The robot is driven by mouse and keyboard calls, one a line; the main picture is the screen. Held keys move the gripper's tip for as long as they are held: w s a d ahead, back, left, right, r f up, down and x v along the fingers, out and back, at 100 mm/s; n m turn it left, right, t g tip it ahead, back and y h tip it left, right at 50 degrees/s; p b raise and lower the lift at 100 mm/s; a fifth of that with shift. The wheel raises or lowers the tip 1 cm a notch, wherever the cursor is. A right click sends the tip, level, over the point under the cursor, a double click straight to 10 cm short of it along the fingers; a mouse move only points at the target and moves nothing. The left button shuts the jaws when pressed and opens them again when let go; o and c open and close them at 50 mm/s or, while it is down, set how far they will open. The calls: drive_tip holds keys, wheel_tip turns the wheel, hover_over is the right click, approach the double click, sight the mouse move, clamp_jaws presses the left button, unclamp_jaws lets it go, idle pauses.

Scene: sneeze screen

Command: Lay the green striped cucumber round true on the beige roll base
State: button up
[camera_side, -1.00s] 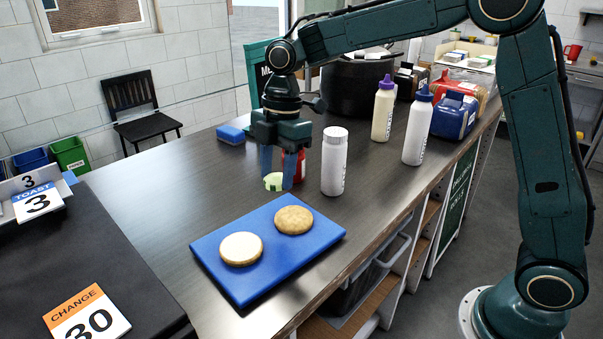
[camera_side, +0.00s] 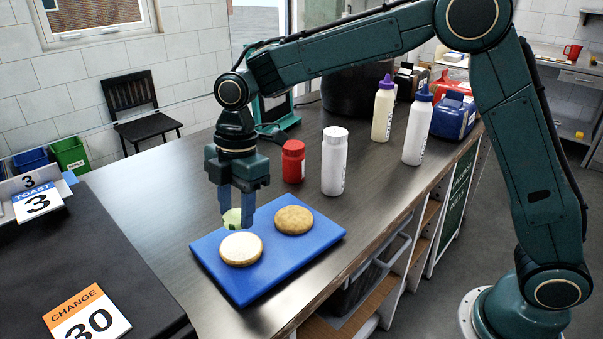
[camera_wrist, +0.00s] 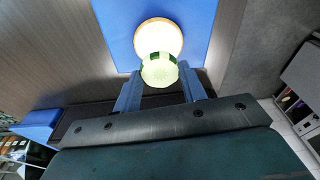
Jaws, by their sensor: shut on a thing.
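My gripper (camera_side: 237,212) is shut on the green striped cucumber round (camera_side: 233,217), a pale green disc with a dark green patch on its rim. It holds the round above the far left part of the blue board, just behind the beige roll base (camera_side: 241,250), which has a pale cut face. In the wrist view the cucumber round (camera_wrist: 159,70) sits between the fingertips and covers the near edge of the roll base (camera_wrist: 158,36). The round looks apart from the base. A browner roll piece (camera_side: 294,220) lies on the board to the right.
The blue board (camera_side: 257,279) lies on the dark counter. A red jar (camera_side: 293,161), a white shaker (camera_side: 334,162) and squeeze bottles (camera_side: 383,108) stand behind it to the right.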

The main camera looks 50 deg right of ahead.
sight(242, 245)
drive_tip(key=shift+f, duration=0.25)
drive_tip(key=shift+f, duration=2.15)
drive_tip(key=shift+f, duration=0.6)
drive_tip(key=o, duration=1)
drive_tip(key=shift+o, duration=0.2)
drive_tip(key=shift+r, duration=0.15)
drive_tip(key=r, duration=0.4)
drive_tip(key=d+r, duration=0.1)
drive_tip(key=r, duration=0.4)
drive_tip(key=d+r, duration=0.1)
drive_tip(key=r, duration=0.3)
drive_tip(key=shift+w+r, duration=0.1)
drive_tip(key=shift+r, duration=0.05)
